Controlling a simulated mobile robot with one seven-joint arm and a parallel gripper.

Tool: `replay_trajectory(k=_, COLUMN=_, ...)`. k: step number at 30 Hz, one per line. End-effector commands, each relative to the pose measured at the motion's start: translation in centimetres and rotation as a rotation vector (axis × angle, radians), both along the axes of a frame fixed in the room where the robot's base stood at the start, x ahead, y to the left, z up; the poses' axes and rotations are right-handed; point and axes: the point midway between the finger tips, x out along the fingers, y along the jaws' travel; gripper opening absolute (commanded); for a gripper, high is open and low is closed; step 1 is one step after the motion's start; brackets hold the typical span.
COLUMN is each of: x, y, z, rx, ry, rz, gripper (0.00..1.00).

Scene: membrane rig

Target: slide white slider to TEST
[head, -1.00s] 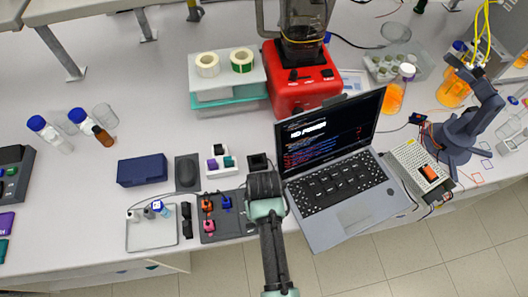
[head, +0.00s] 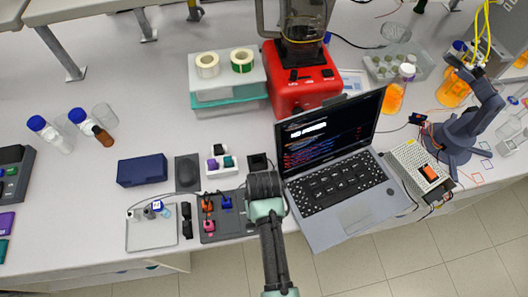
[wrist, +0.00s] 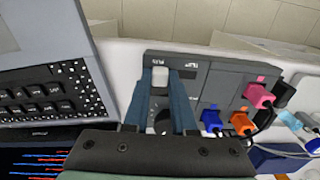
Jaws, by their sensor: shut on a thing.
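The dark grey switch panel (head: 228,226) lies near the front edge of the bench, left of the laptop. My gripper (wrist: 160,80) is over the panel's end nearest the laptop, its two blue-grey fingers close around the white slider (wrist: 160,76). The slider sits near the panel edge at the top of the wrist view, beside small white lettering too blurred to read surely. In the head view my gripper (head: 265,187) hides the slider.
The open laptop (head: 340,180) stands right beside my gripper. Pink (wrist: 258,95), orange (wrist: 242,124) and blue (wrist: 211,118) plugs stand on the panel's other half, with cables beyond. A small black box (head: 258,162) and a white tray (head: 221,163) lie behind.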

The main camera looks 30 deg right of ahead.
Motion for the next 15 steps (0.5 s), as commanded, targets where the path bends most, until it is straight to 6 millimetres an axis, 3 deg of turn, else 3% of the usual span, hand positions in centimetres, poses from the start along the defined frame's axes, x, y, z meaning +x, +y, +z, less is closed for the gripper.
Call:
replay_trajectory(k=6, x=0.1, y=0.2, z=0.1, rx=0.0, ry=-0.001, rz=0.001, gripper=0.0)
replay_trajectory(k=15, x=1.2, y=3.8, z=0.1, rx=0.001, ry=-0.001, rz=0.003, gripper=0.0)
